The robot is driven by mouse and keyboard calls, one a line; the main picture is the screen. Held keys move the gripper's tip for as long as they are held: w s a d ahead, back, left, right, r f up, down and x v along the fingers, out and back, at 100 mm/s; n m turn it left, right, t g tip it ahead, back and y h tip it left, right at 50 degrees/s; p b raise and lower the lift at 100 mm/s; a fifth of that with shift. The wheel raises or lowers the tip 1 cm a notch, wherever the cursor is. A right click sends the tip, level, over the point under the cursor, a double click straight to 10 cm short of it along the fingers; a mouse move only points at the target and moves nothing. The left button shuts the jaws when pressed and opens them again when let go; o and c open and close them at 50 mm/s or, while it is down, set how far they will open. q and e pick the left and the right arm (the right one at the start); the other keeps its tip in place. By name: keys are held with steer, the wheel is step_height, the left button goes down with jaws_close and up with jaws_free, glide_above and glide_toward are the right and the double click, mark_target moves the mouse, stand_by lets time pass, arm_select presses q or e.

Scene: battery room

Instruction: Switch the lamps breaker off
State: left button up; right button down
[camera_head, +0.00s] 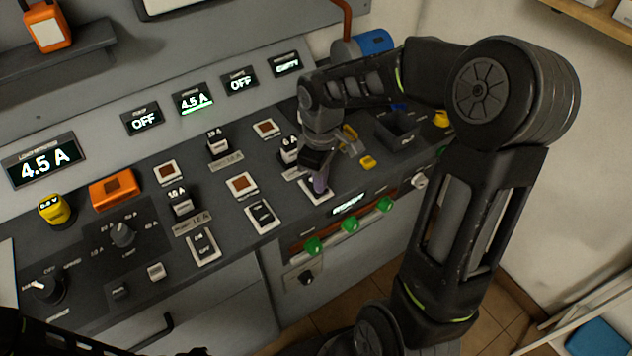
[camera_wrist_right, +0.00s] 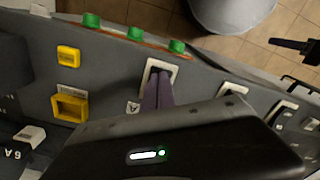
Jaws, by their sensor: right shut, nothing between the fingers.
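My right gripper (camera_head: 320,183) is shut and empty, its purple fingertips at the rightmost of three white-framed breakers (camera_head: 317,192) in the panel's front row. In the right wrist view the fingers (camera_wrist_right: 158,93) cover much of this breaker's frame (camera_wrist_right: 162,66); its rocker and label are hidden. I cannot tell whether they touch it. The middle breaker (camera_head: 262,215) and left breaker (camera_head: 205,247) stand clear of the gripper. Among the upper displays, the third (camera_head: 240,82) reads OFF and the second (camera_head: 192,101) reads 4.5 A. My left gripper is not clearly visible.
Yellow parts (camera_head: 367,162) and a dark open bin (camera_head: 398,130) lie right of the gripper.

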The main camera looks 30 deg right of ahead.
steer(key=shift+w+r+p, duration=0.1)
steer(key=shift+r+p, duration=0.4)
steer(key=shift+r, duration=0.15)
step_height(320, 180, up, 6)
steer(key=p, duration=0.4)
steer(key=shift+f, duration=0.2)
